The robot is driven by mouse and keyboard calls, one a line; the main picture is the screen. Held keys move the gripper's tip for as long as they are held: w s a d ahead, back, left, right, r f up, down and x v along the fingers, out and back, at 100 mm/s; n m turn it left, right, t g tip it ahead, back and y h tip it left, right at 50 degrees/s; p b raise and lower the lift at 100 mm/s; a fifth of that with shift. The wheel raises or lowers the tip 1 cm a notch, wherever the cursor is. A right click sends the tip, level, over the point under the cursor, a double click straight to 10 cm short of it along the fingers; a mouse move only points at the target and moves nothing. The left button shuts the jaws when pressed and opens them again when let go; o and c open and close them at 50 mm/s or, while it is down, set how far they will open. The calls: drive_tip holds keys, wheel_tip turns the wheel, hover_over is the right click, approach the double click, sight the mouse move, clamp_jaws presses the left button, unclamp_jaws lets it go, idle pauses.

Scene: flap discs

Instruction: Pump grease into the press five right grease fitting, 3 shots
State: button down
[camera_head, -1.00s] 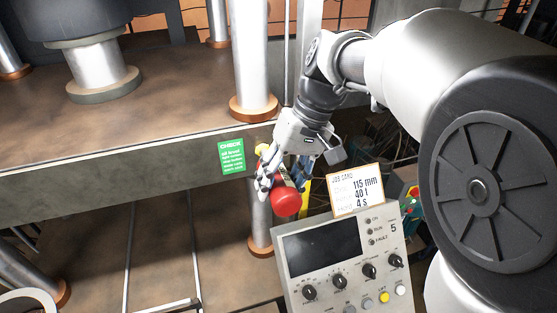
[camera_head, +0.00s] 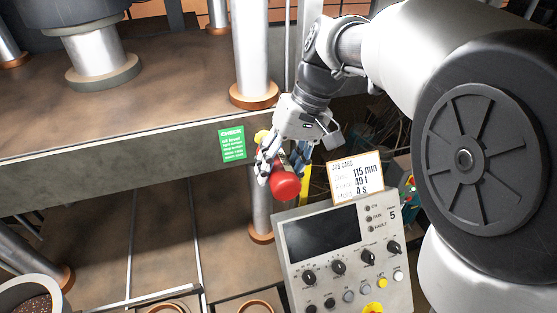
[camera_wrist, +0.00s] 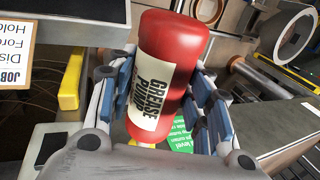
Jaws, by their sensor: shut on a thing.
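My gripper (camera_head: 272,160) is shut on a red grease pump (camera_head: 285,184) and holds it in front of the press edge, to the right of the green check sign. In the wrist view the red pump (camera_wrist: 172,70) lies between the blue-padded fingers, with a cream label reading "GREASE PUMP". A yellow part (camera_head: 262,136) shows just above the gripper, beside the press edge. The press control panel (camera_head: 340,250), marked 5, stands below and to the right. I cannot make out the grease fitting, and the pump's far end is mostly hidden by the fingers.
A green check sign (camera_head: 232,144) is on the press bed edge (camera_head: 120,165). A job card (camera_head: 356,177) stands on top of the panel. A steel column with a copper collar (camera_head: 254,95) rises behind my gripper. A bowl of dark grains (camera_head: 35,298) is at lower left.

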drive_tip(key=shift+s, duration=0.15)
drive_tip(key=shift+s+d, duration=0.1)
drive_tip(key=shift+s, duration=0.2)
drive_tip(key=shift+s+b, duration=0.15)
drive_tip(key=shift+b, duration=0.15)
drive_tip(key=shift+s+d+b, duration=0.25)
drive_tip(key=shift+s+b, duration=0.05)
drive_tip(key=shift+s, duration=0.25)
drive_tip(key=s+d+b, duration=0.2)
drive_tip(key=s, duration=0.5)
drive_tip(key=shift+s, duration=0.25)
